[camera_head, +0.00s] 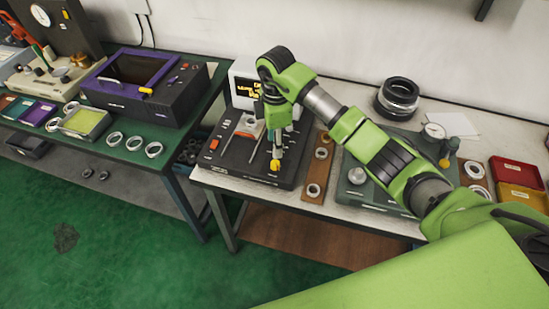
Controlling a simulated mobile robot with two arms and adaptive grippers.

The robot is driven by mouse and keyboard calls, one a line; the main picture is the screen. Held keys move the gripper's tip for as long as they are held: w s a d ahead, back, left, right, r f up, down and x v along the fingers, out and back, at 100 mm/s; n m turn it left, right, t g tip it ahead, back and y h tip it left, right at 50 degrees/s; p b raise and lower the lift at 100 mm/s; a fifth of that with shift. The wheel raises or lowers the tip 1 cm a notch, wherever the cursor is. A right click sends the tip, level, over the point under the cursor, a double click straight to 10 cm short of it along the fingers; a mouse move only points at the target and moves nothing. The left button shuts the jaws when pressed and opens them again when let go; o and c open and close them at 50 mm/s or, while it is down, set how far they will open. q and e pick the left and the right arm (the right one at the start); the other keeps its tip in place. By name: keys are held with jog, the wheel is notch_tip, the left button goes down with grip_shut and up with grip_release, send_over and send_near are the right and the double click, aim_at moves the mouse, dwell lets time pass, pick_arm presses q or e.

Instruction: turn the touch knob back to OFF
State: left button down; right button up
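The black control unit (232,155) stands on the white-topped bench, with an orange-red button and several small marks on its sloped top. A small yellow knob (275,165) shows near its front right corner. My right gripper (277,152) comes down from above, its fingertips at the yellow knob. The fingers look close together, but the picture is too small to tell whether they grip the knob or only touch it. The knob's label and pointer setting cannot be read. My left gripper is not in view.
A lit display (247,88) stands behind the unit, partly hidden by my arm. A brown strip with rings (320,165) lies close on the right. A purple-framed machine (178,95) stands on the left bench.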

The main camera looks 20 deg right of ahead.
aim_at(274, 163)
notch_tip(274, 163, down, 9)
jog(key=shift+w+f+p, duration=0.1)
jog(key=shift+w+p, duration=0.05)
jog(key=shift+p, duration=0.7)
grip_shut()
